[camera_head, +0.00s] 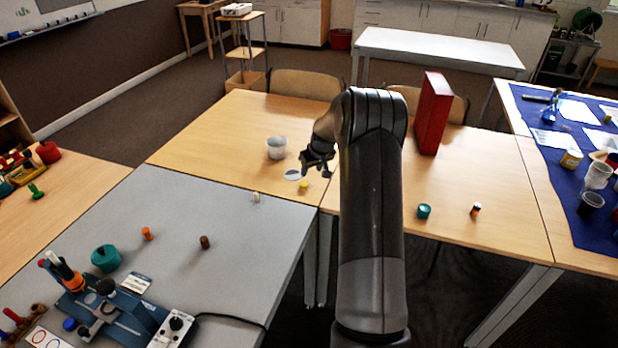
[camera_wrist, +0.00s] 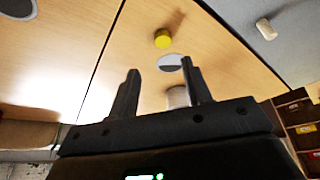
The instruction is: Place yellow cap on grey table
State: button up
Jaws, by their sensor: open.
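The yellow cap (camera_head: 304,186) lies on the wooden table (camera_head: 225,135), close to its front edge and just in front of a white disc. It also shows in the wrist view (camera_wrist: 163,39), beyond my fingertips and apart from them. My gripper (camera_head: 318,170) is open and empty above the wooden table, near the cap. In the wrist view both fingers (camera_wrist: 160,76) stand apart with nothing between them. The grey table (camera_head: 215,225) is at the front left in the head view, and a corner of it shows at the upper right in the wrist view (camera_wrist: 262,55).
A white cup (camera_head: 276,148) and a white disc (camera_head: 292,174) are near the cap. A small whitish piece (camera_head: 256,197), brown cylinder (camera_head: 205,242) and orange piece (camera_head: 147,233) stand on the grey table. A red box (camera_head: 433,113) stands upright on the right wooden table.

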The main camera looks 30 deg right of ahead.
jog(key=s+a+r, duration=0.8)
jog(key=s+r, duration=0.1)
jog(key=r, duration=0.3)
jog(key=s+a+r, duration=0.8)
jog(key=a+r, duration=0.1)
jog(key=r, duration=0.3)
jog(key=s+a+r, duration=0.2)
jog(key=s+a, duration=0.1)
jog(key=s, duration=0.4)
jog(key=s+a+r, duration=0.2)
jog(key=s+a, duration=0.1)
jog(key=s, duration=0.4)
jog(key=shift+s+t+h, duration=0.3)
jog(key=shift+s+h, duration=0.05)
jog(key=shift+h, duration=0.05)
jog(key=shift+o, duration=0.2)
jog(key=s+a+f, duration=0.1)
jog(key=s+a, duration=0.1)
jog(key=s, duration=1)
jog(key=shift+a+f+m, duration=0.2)
jog(key=shift+f+m, duration=0.15)
jog(key=shift+m, duration=0.05)
jog(key=shift+o, duration=0.5)
jog(key=shift+s+f, duration=0.15)
jog(key=shift+s, duration=0.15)
